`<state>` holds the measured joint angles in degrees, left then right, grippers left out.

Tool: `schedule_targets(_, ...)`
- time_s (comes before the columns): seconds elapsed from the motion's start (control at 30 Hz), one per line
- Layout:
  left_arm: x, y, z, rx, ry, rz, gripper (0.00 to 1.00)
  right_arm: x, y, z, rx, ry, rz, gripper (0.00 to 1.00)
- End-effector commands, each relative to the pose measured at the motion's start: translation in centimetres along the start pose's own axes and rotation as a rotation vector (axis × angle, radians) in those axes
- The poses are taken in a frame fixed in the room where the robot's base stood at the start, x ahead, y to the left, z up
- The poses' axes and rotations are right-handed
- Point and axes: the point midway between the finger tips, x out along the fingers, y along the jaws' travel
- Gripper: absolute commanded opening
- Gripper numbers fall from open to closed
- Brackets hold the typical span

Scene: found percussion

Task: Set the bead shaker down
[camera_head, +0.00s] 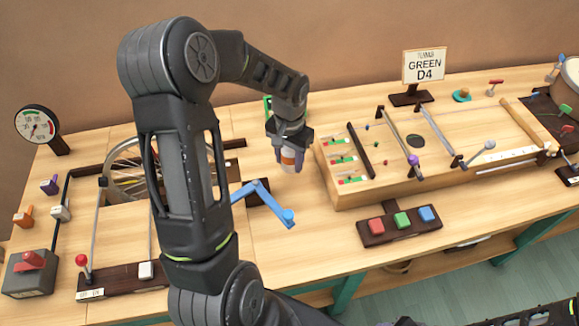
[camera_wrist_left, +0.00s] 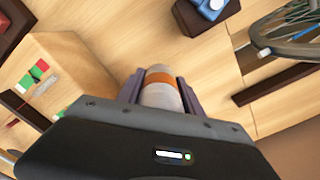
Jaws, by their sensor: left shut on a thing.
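The bead shaker (camera_head: 288,157) is a pale cylinder with an orange-brown band. My left gripper (camera_head: 290,147) is shut on it and holds it upright or nearly so, left of the wooden string box. In the left wrist view the shaker (camera_wrist_left: 160,88) sits between the two fingers of the left gripper (camera_wrist_left: 158,92), with the wooden table top beyond it. I cannot tell whether its base touches the table. My right gripper is not clearly in view.
The wooden string box (camera_head: 350,190) stands close on the right. A blue lever (camera_head: 265,200) on a dark block is to the left, with a spoked wheel (camera_head: 125,175) further left. A block with red, green and blue buttons (camera_head: 398,222) lies in front. Bare table shows around the shaker.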

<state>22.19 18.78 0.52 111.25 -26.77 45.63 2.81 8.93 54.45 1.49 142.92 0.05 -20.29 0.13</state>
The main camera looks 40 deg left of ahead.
Motion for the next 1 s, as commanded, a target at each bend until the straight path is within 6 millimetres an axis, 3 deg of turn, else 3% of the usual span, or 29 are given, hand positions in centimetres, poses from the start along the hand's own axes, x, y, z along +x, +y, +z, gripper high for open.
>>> schedule_targets(0.33, 0.4, 0.0, 0.0, 0.000, 0.001, 0.000, 0.00, -0.1, 0.0, 0.0, 0.000, -0.001, 0.000, 0.36)
schedule_targets(0.6, 3.7, 0.0, 0.0, 0.000, -0.001, 0.001, 0.00, -0.4, -0.1, 0.1, 0.001, -0.002, 0.002, 0.36)
schedule_targets(1.0, 4.3, 0.0, -0.1, 0.000, 0.003, 0.000, 0.00, 0.0, 0.0, 0.0, 0.001, -0.001, 0.001, 0.36)
